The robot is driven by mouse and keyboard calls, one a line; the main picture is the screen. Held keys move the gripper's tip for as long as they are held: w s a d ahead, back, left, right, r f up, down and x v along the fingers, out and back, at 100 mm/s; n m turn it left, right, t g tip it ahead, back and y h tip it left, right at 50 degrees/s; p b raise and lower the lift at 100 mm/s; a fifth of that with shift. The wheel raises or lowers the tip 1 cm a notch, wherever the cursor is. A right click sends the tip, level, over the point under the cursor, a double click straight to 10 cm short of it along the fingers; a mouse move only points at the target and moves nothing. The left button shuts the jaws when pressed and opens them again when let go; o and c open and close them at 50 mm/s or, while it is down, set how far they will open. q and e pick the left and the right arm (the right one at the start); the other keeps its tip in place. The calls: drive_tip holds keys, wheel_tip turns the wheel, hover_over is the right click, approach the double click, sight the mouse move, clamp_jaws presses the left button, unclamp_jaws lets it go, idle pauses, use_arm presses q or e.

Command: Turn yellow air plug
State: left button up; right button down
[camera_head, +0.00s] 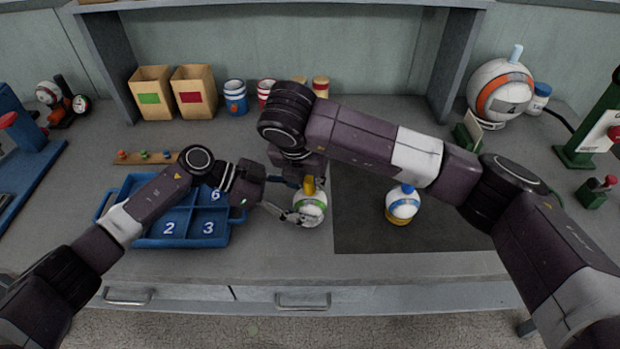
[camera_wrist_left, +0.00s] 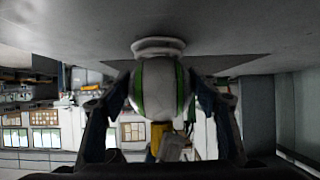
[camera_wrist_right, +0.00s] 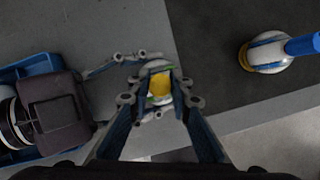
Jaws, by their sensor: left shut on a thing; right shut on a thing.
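The white ball with a green band (camera_head: 311,208) stands on the bench at the left edge of the dark mat. Its yellow air plug (camera_head: 309,186) is on top. My left gripper (camera_head: 297,214) is shut on the ball from the left side; in the left wrist view its fingers flank the ball (camera_wrist_left: 160,88), seen upside down. My right gripper (camera_head: 312,180) is above the ball, pointing down. In the right wrist view its fingertips close around the yellow plug (camera_wrist_right: 159,84). The exact finger contact is partly hidden.
A blue numbered tray (camera_head: 180,243) lies to the left, under my left arm. A second white ball with a blue plug (camera_head: 402,204) stands on the dark mat (camera_head: 450,235) to the right. Boxes and cans stand at the back. The mat's front part is clear.

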use_arm(q)
drive_tip(key=shift+s+a+f, duration=0.1)
drive_tip(key=shift+f, duration=0.2)
use_arm(e)
drive_tip(key=shift+a+r+m+h, duration=0.15)
drive_tip(key=shift+m+h, duration=0.25)
drive_tip(key=shift+m, duration=1)
drive_tip(key=shift+w+g, duration=0.1)
drive_tip(key=shift+g, duration=0.2)
drive_tip(key=c, duration=1.9)
unclamp_jaws()
use_arm(q)
drive_tip(key=shift+r, duration=0.2)
use_arm(e)
drive_tip(key=shift+o, duration=0.8)
use_arm(q)
drive_tip(key=shift+r, duration=0.1)
use_arm(e)
drive_tip(key=v, duration=1.1)
drive_tip(key=shift+s+r, duration=0.2)
drive_tip(key=shift+r, duration=0.15)
drive_tip(key=shift+a, duration=0.1)
use_arm(q)
drive_tip(key=o, duration=1.6)
